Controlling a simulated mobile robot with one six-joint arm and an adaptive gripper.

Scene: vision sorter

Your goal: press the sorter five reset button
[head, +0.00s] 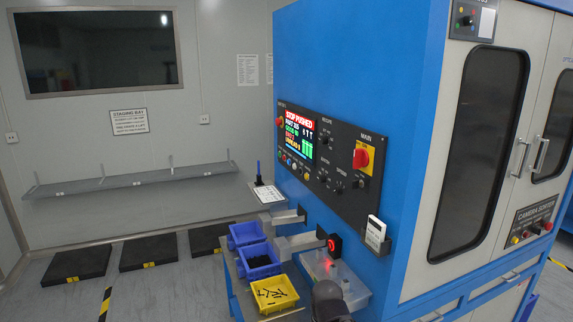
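The blue sorter cabinet (335,55) fills the right half of the head view. Its black control panel (345,195) carries a lit screen (299,125) with a red "STOP PUSHED" banner. A red stop button (279,122) is at the panel's left. A row of small coloured buttons (294,166) runs below the screen, with a yellow one (306,176) at its right end. Their labels are too small to read, so I cannot tell which is reset. A red-on-yellow main switch (361,157) is at the right.
Blue bins (245,234) and a yellow bin (274,293) of dark parts stand below the panel, beside a clear bin (345,285). A glowing red ring (332,244) juts out there. A dark grey rounded shape (328,300) is at the bottom edge.

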